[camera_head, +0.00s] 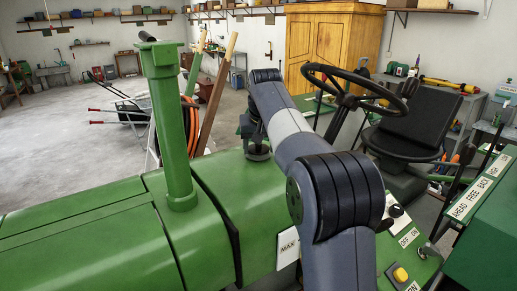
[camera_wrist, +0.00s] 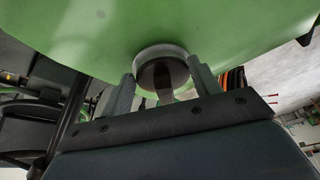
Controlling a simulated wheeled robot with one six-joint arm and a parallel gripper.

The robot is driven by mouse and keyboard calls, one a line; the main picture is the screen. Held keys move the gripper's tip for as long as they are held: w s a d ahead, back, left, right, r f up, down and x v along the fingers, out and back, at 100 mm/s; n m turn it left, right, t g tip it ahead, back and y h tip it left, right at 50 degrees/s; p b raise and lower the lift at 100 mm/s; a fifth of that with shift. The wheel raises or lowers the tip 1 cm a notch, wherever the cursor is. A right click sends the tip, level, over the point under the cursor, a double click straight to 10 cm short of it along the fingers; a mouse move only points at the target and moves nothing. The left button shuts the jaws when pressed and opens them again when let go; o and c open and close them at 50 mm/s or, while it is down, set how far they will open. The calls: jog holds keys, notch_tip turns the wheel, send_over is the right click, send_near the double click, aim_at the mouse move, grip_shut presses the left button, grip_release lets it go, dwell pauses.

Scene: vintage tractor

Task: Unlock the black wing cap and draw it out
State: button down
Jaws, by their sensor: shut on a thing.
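The black wing cap (camera_wrist: 160,76) shows in the wrist view as a dark round piece inside a pale metal ring, against the green hood (camera_wrist: 95,30). My gripper (camera_wrist: 162,72) has one finger on each side of it and is shut on it. In the head view my gripper (camera_head: 257,140) points down at the top of the green hood (camera_head: 215,200), over a round grey fitting (camera_head: 258,153). There the cap is mostly hidden by my gripper. I cannot tell from these views how far the cap is turned or whether it is raised.
A green upright pipe (camera_head: 172,130) stands on the hood to the left of my gripper. The steering wheel (camera_head: 355,88) and black seat (camera_head: 412,110) are to the right. Wooden handles (camera_head: 215,95) rise behind the hood. A panel with a yellow button (camera_head: 400,274) is at lower right.

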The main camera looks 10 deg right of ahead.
jog(key=shift+w, duration=0.1)
jog(key=shift+a+m, duration=0.15)
jog(key=shift+m, duration=0.35)
jog(key=shift+r, duration=0.1)
jog(key=shift+w+r, duration=0.25)
jog(key=shift+r, duration=0.35)
jog(key=shift+s+r, duration=0.1)
jog(key=shift+r, duration=0.35)
